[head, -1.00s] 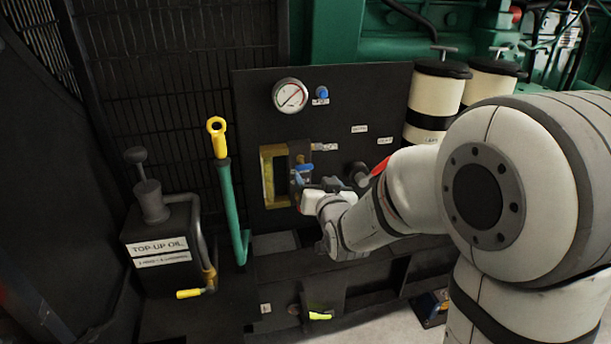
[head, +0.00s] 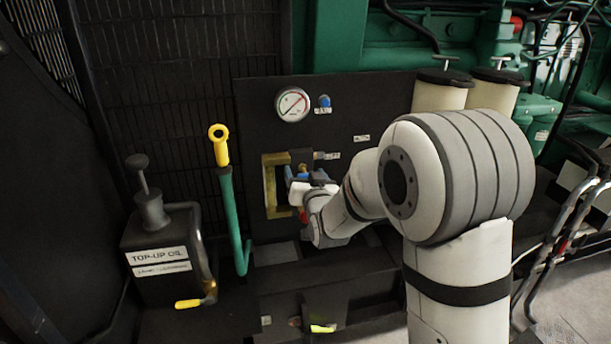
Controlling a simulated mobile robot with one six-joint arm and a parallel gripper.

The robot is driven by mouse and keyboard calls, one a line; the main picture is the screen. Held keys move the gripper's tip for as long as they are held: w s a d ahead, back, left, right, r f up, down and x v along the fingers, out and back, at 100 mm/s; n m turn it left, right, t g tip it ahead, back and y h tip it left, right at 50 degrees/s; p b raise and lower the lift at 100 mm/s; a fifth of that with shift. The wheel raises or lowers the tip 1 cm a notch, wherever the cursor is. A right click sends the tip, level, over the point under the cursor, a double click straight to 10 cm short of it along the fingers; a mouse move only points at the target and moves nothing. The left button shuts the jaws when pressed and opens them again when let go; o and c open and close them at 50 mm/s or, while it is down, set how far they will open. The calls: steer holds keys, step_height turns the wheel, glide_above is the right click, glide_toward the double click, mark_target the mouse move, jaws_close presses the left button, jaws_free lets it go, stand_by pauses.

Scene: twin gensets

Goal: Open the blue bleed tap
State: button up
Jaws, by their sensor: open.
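A blue tap handle (head: 303,175) shows at the right side of the brass-coloured frame (head: 270,190) on the black panel. My gripper (head: 293,181) is open at this handle, its fingers close to it. My own wrist and fingers partly cover the spot, so I cannot tell whether they touch the handle. A second blue part, a small round knob (head: 324,101), stands higher on the panel beside the gauge, clear of my gripper.
A round gauge (head: 292,104) is above the frame. A green lever with a yellow end (head: 222,160) stands to the left, beside the top-up oil can (head: 160,245). Two cream canisters (head: 438,95) stand at upper right.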

steer(key=shift+c, duration=0.4)
steer(key=c, duration=0.8)
steer(key=shift+c, duration=0.2)
